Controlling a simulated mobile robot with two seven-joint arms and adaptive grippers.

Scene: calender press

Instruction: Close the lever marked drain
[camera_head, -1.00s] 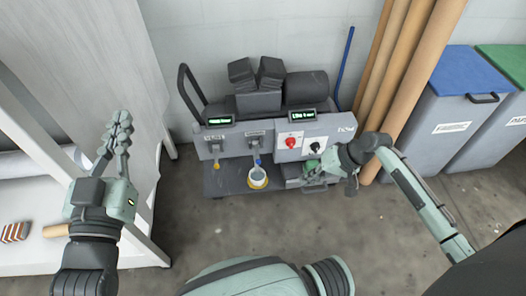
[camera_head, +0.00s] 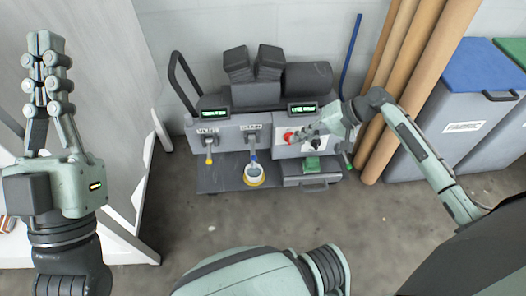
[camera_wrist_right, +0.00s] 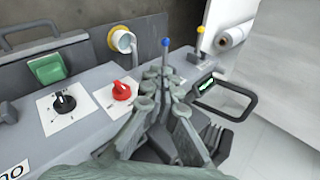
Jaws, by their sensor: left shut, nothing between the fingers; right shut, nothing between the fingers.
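The grey press unit (camera_head: 228,142) has two levers that hang down with coloured tips. The blue-tipped lever (camera_head: 253,155) is under a small label that seems to read drain; it also shows in the right wrist view (camera_wrist_right: 165,43). The yellow-tipped lever (camera_head: 209,158) is left of it under another label, and shows in the right wrist view (camera_wrist_right: 200,31). My right gripper (camera_head: 298,136) is shut and empty in front of the red knob, right of the blue-tipped lever. In its wrist view its fingers (camera_wrist_right: 163,75) point towards that lever, apparently apart from it. My left gripper (camera_head: 45,42) is shut and empty, far left.
A red knob (camera_wrist_right: 121,90) and a black knob (camera_wrist_right: 65,103) sit on white plates. A green block (camera_head: 312,162) is at right. Brown tubes (camera_head: 405,100) and bins (camera_head: 447,95) stand further right.

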